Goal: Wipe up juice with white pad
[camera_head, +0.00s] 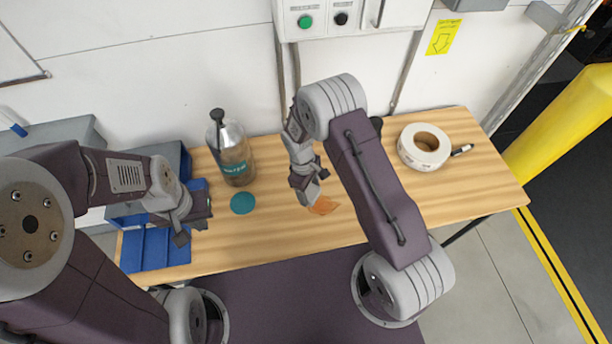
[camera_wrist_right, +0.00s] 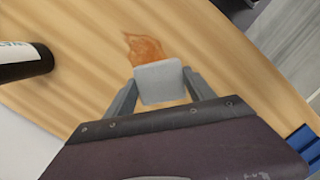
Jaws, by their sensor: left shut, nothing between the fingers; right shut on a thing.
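An orange juice spill (camera_head: 323,206) lies on the wooden table (camera_head: 275,235) near its front middle. It also shows in the right wrist view (camera_wrist_right: 145,46), just beyond the pad. My right gripper (camera_head: 310,190) is shut on the white pad (camera_wrist_right: 160,82), which sits between its fingertips. The pad's far edge overlaps the spill in the right wrist view; I cannot tell whether it touches the table. Part of the spill is hidden behind the pad. My left gripper (camera_head: 193,226) is shut and empty at the left, by the blue bins.
A pump bottle (camera_head: 232,155) and a teal disc (camera_head: 242,203) are left of the spill. A tape roll (camera_head: 424,146) and a marker (camera_head: 461,150) lie at the right. Blue bins (camera_head: 143,248) are at the left end. A dark labelled cylinder (camera_wrist_right: 22,61) shows in the wrist view.

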